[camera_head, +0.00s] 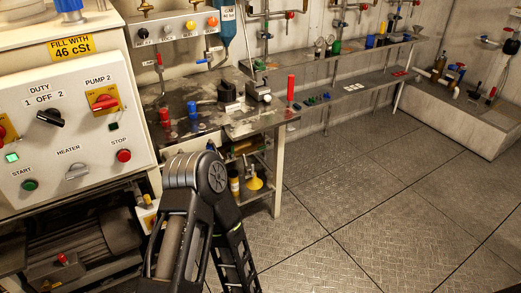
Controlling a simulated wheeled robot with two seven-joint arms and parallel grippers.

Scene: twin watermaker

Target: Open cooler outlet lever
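I cannot tell which handle is the cooler outlet lever; no label for it is readable. Below the small panel of coloured knobs, a red handle (160,59) and a blue handle (203,62) sit on thin pipes. More small red and blue valve handles are on the wall pipes at the back, such as a red one (289,15). Black links of one of my arms rise from the bottom centre, in front of the workbench. No gripper fingers show clearly, and I see neither gripper at any handle.
A white control box (75,130) with knobs and buttons fills the left. A cluttered metal workbench (255,125) stands at centre, with a red upright cylinder (291,88) near its right end. A long shelf (350,92) runs along the back wall. The plate floor (370,200) at right is clear.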

